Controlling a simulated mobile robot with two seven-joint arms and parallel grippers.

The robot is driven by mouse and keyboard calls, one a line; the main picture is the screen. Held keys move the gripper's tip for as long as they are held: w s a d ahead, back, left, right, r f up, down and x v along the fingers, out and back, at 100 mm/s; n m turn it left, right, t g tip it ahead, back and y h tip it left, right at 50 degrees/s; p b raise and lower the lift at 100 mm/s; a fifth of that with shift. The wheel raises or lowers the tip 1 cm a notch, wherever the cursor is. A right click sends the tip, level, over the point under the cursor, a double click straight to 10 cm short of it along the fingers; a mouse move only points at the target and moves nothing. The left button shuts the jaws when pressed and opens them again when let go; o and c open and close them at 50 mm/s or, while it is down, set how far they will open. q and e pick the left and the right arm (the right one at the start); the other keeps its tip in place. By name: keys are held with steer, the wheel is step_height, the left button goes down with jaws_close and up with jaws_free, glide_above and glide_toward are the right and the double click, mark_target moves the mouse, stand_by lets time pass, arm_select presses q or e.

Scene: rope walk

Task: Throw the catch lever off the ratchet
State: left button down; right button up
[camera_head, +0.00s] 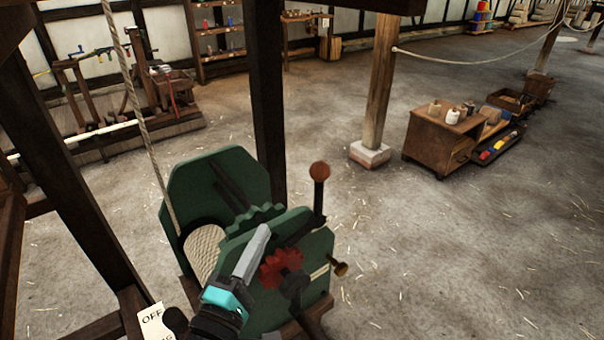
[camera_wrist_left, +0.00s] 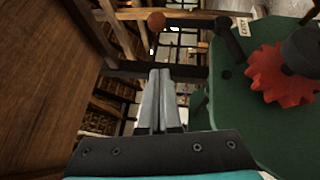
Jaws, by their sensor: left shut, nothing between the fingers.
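The green winch (camera_head: 285,225) stands in front of me with a red ratchet wheel (camera_head: 281,268) on its near plate. The wheel's teeth also show in the wrist view (camera_wrist_left: 277,75). A dark lever with a round brown knob (camera_head: 319,170) stands up by the plate's right edge, and the knob shows in the wrist view (camera_wrist_left: 156,20). A dark arm (camera_wrist_left: 230,42) lies beside the wheel, near a small label. My left gripper (camera_head: 261,232) is shut and empty, left of the wheel and apart from the knob. My right gripper is not in view.
A rope (camera_head: 140,110) runs down to the winch drum (camera_head: 204,250). Dark timber posts (camera_head: 268,90) stand close around it. A brass knob (camera_head: 340,269) sticks out at the plate's right. A card marked OFF (camera_head: 152,318) is at lower left.

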mark_target(319, 196)
arm_select(q)
steer(key=shift+s, duration=0.1)
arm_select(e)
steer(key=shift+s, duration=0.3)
arm_select(q)
steer(key=s+d+p+x, duration=0.1)
steer(key=d+x, duration=0.1)
steer(key=x, duration=1.1)
steer(key=shift+d+r, duration=0.2)
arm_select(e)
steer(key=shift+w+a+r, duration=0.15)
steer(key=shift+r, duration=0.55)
